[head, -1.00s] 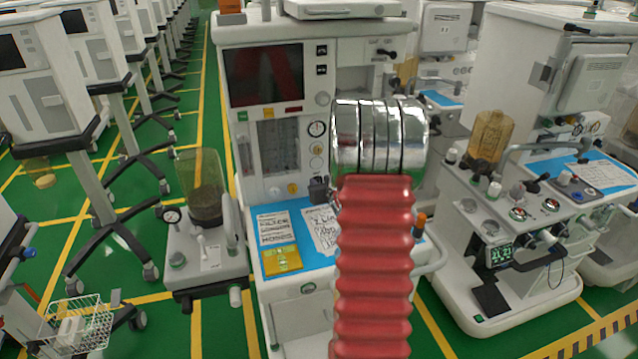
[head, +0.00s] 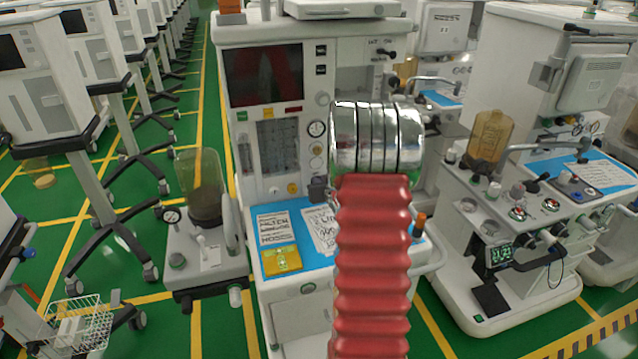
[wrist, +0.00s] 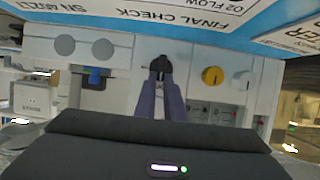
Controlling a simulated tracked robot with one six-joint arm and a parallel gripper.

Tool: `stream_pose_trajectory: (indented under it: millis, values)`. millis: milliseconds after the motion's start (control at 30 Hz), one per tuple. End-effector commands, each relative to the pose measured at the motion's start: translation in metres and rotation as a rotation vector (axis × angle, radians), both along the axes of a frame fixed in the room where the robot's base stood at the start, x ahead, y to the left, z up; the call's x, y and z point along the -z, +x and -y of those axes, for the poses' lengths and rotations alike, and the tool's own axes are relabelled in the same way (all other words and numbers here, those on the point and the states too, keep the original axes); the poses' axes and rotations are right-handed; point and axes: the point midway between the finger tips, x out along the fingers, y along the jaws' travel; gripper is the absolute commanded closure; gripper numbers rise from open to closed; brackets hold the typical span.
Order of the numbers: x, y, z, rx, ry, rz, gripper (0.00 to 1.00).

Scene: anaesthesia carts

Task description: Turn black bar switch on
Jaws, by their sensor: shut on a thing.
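In the wrist view, the black bar switch (wrist: 158,62) stands on the pale front panel, close to the blue worktop edge at the picture's top. My gripper (wrist: 160,74) is shut on it, with the two grey fingers converging on its dark body. The fingertips cover part of it, so its exact angle is hard to read. In the head view, my red and chrome arm stands in front of the middle cart (head: 290,125) and hides most of the gripper and the place it holds.
A yellow knob (wrist: 212,75) is right of the fingers in the wrist view. A blue-and-black part (wrist: 95,77) and grey round dials (wrist: 65,45) are to the left. In the head view, a glass canister (head: 203,185) stands left and another cart (head: 550,90) stands right.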

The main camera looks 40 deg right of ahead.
Motion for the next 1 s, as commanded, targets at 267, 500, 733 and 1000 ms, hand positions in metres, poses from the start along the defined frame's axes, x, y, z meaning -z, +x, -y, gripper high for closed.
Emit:
stream_pose_trajectory:
  millis: [267, 500, 733, 1000]
  values:
    - [0.001, 0.002, -0.004, -0.007, 0.006, 0.002, 1.0]
    - [0.001, 0.002, -0.003, -0.009, 0.042, 0.023, 1.0]
    - [0.002, 0.001, 0.0, -0.008, 0.123, 0.066, 1.0]
    - [0.002, -0.001, 0.004, -0.008, 0.264, 0.145, 1.0]
